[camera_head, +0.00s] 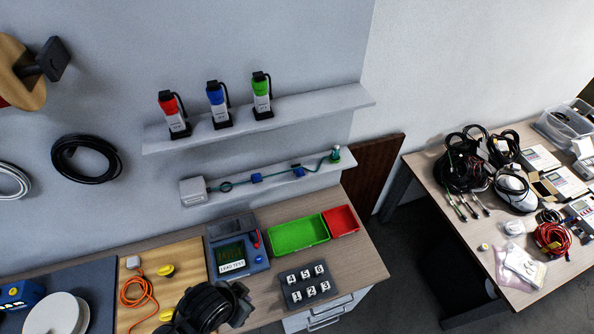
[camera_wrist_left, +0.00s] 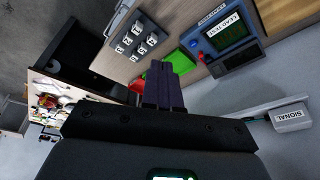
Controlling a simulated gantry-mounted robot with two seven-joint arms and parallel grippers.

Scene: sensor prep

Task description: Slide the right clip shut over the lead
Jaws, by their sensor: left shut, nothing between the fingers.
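The right clip (camera_head: 299,171) is a small blue block on the lower wall ledge, at the green lead (camera_head: 278,175). The left clip (camera_head: 256,178) is a similar blue block to its left. Whether either clip is shut over the lead is too small to tell. The lead runs from a white box (camera_head: 193,190), marked SIGNAL in the left wrist view (camera_wrist_left: 290,117), to a green-tipped end (camera_head: 336,155). My left gripper (camera_head: 240,301) is low over the bench front, well apart from the clips. Its dark fingers (camera_wrist_left: 163,75) are together and empty in the wrist view. My right gripper is out of view.
A LEAD TEST device (camera_head: 238,254), a green tray (camera_head: 299,234), a red tray (camera_head: 341,221) and a number block (camera_head: 308,286) occupy the bench. Red, blue and green-topped bottles stand on the upper shelf (camera_head: 350,101). A cluttered table (camera_head: 470,280) stands at right.

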